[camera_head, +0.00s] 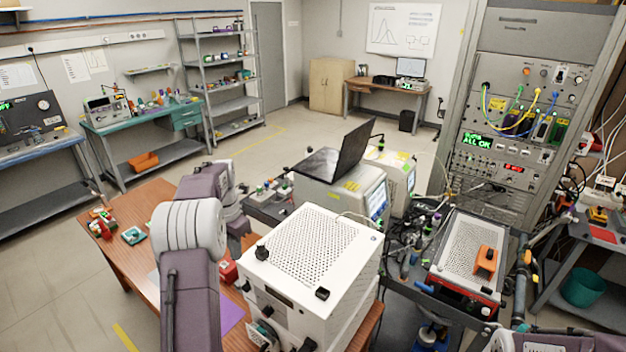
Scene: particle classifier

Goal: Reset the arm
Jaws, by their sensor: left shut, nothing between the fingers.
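My left arm comes up from the bottom left, with a pale grey elbow and dull purple links. It bends over the wooden table (115,219) beside the white perforated box (315,243). My left gripper (237,243) is at the far end of this arm, close to the left side of the box. It is small and partly hidden by my own links; it looks shut, with nothing seen in it. Part of my right arm shows at the bottom right edge. Its gripper is out of the picture.
A laptop (338,152) stands on a pale instrument behind the white box. A red-sided instrument (467,250) with an orange piece sits on the cart at right. A tall equipment rack (515,115) stands behind it. Small parts (101,222) lie on the table's left. The floor farther back is clear.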

